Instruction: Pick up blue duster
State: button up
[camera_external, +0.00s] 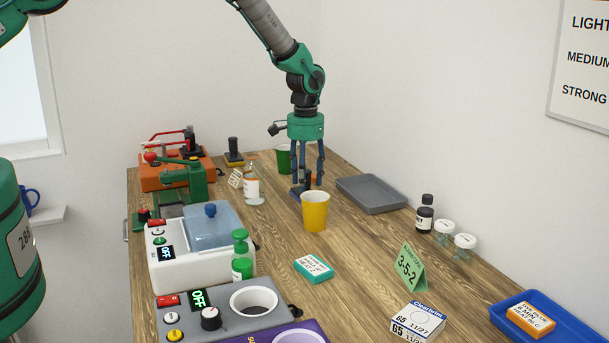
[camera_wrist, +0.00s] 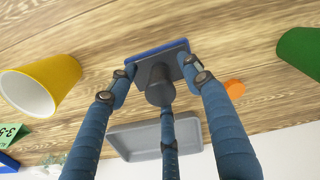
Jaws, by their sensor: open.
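The blue duster (camera_external: 297,192) stands on the wooden table, directly below my gripper (camera_external: 308,178) in the external view. It has a dark grey body with an upright dark knob and a blue edge along its base. In the wrist view the duster (camera_wrist: 158,86) lies between the fingertips of my gripper (camera_wrist: 157,72). My three blue fingers are spread open around it, and I cannot tell whether any of them touches it. The fingers partly hide the duster in the external view.
A yellow cup (camera_external: 315,211) stands close in front of the duster, and a green cup (camera_external: 284,159) behind it. A grey tray (camera_external: 372,194) lies to the right. A dropper bottle (camera_external: 252,181) stands to the left. An orange disc (camera_wrist: 234,89) lies near the fingers.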

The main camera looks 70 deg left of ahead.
grip_shut()
jog(key=shift+r+b, duration=0.65)
jog(key=shift+r, duration=4.35)
